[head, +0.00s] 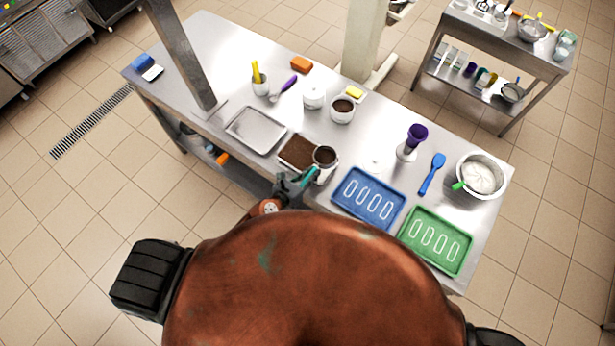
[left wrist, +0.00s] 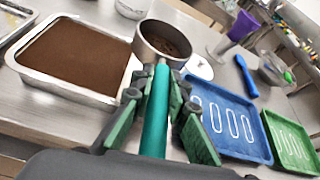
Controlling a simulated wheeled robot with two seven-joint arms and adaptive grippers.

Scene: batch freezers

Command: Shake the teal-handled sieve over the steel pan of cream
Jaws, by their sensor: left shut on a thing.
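My left gripper (head: 297,183) is shut on the teal handle (left wrist: 156,112) of the sieve. The sieve's round steel cup (head: 324,155) holds dark brown powder, and it also shows in the left wrist view (left wrist: 165,38). The cup is at the right edge of the steel pan (head: 289,163), partly overlapping it in the head view. The pan's surface is brown all over, with no white cream showing; its metal rim is clear in the left wrist view (left wrist: 70,88). How high the sieve is above the pan is hard to tell. My right gripper is not in view.
An empty steel tray (head: 256,131) lies left of the pan. A blue tray (head: 345,203) and a green tray (head: 436,264) with white strips lie to the right. A white tub of brown powder (head: 342,112) stands behind. A metal post (head: 183,55) rises at the left.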

